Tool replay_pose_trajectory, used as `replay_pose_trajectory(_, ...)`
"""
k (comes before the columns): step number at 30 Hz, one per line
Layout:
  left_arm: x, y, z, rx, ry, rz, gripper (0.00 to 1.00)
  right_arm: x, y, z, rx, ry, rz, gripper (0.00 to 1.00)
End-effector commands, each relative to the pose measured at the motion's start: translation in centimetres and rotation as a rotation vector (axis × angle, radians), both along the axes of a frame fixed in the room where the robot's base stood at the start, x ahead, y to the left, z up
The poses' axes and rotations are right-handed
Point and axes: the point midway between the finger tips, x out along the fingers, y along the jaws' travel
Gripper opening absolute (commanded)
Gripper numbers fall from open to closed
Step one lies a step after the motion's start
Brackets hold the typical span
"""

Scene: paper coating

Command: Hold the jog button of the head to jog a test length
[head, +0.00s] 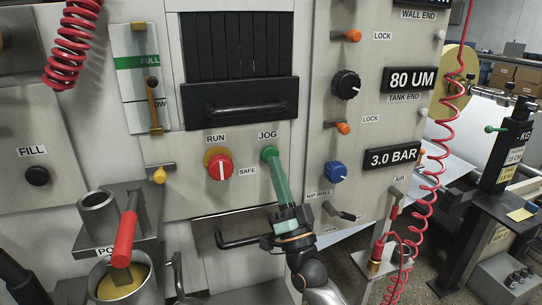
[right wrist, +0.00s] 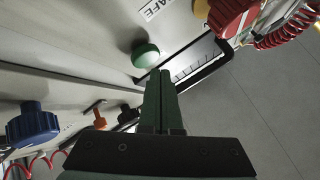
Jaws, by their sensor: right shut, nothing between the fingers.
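The round green jog button (head: 268,152) sits under the JOG label on the pale head panel (head: 186,192). In the right wrist view the jog button (right wrist: 146,55) is a domed knob just past the fingertips and a little to their left. My right gripper (head: 273,168) comes up from below with its green fingers shut and empty, tips close to the button. Its fingers (right wrist: 161,76) lie side by side in the right wrist view. I cannot tell whether the tips touch the button. My left gripper is not in view.
A red RUN/SAFE knob (head: 220,168) is left of the button. A blue nip roll knob (head: 336,172) is to the right. A bar handle (head: 240,238) sticks out below the panel. A coiled red hose (head: 431,180) hangs at right.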

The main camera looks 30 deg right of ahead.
Motion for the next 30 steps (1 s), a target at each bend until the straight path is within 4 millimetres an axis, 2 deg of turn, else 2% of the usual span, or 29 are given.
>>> replay_pose_trajectory(30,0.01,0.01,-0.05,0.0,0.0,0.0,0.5,0.83,-0.2,0.01,0.0,0.0,0.0,0.0)
